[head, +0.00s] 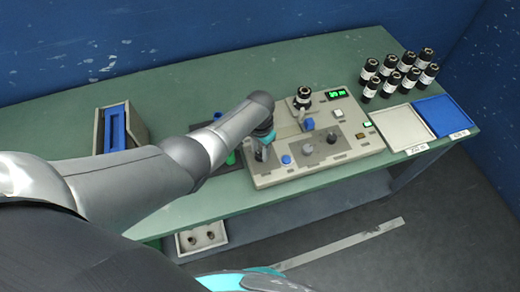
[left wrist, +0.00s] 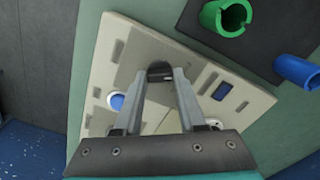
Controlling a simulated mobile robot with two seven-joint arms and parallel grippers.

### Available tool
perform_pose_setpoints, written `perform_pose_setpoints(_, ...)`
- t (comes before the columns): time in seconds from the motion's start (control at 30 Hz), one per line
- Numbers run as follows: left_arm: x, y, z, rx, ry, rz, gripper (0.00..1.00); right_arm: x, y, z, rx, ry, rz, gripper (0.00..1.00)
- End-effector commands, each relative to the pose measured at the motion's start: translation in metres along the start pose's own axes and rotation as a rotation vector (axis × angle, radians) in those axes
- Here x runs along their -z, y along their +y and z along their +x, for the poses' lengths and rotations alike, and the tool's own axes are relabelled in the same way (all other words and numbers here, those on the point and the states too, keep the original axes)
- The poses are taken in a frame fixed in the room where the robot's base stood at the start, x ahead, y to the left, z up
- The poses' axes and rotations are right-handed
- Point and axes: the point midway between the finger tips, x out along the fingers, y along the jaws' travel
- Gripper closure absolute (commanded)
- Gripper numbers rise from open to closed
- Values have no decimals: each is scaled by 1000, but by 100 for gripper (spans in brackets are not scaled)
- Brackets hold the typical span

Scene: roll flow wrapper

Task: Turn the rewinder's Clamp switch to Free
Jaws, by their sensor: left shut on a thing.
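The rewinder is a beige machine with a sloped panel (head: 290,172) on the green table; it also shows in the left wrist view (left wrist: 150,40). My left gripper (head: 261,157) points down at the left end of the panel. In the left wrist view its fingers (left wrist: 160,78) are closed on a small black switch knob (left wrist: 160,69), which I take to be the Clamp switch. In the head view the arm and gripper hide this knob. Its markings and setting cannot be read. My right gripper is not in view.
The panel also carries a blue button (head: 287,160), dark knobs (head: 332,138) and a green display (head: 336,93). Several black bottles (head: 398,75) stand behind a white tray (head: 388,128) and a blue tray (head: 440,115). Green (left wrist: 226,16) and blue (left wrist: 295,70) tubes are beside the machine.

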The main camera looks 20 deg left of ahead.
Motion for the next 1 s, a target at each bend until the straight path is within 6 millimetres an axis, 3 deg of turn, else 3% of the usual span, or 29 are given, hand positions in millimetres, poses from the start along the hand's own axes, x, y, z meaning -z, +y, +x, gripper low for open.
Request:
perform_pose_setpoints(0.4,0,0,0,0,0,-8,100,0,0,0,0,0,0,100)
perform_pose_setpoints(0.43,0,0,0,0,0,-8,58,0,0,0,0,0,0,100)
perform_pose_setpoints(0.5,0,0,0,0,0,-8,50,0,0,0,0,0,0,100)
perform_pose_setpoints(0.7,0,0,0,0,0,-7,30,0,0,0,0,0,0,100)
perform_pose_setpoints(1.0,0,0,-4,0,1,-6,30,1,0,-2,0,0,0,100)
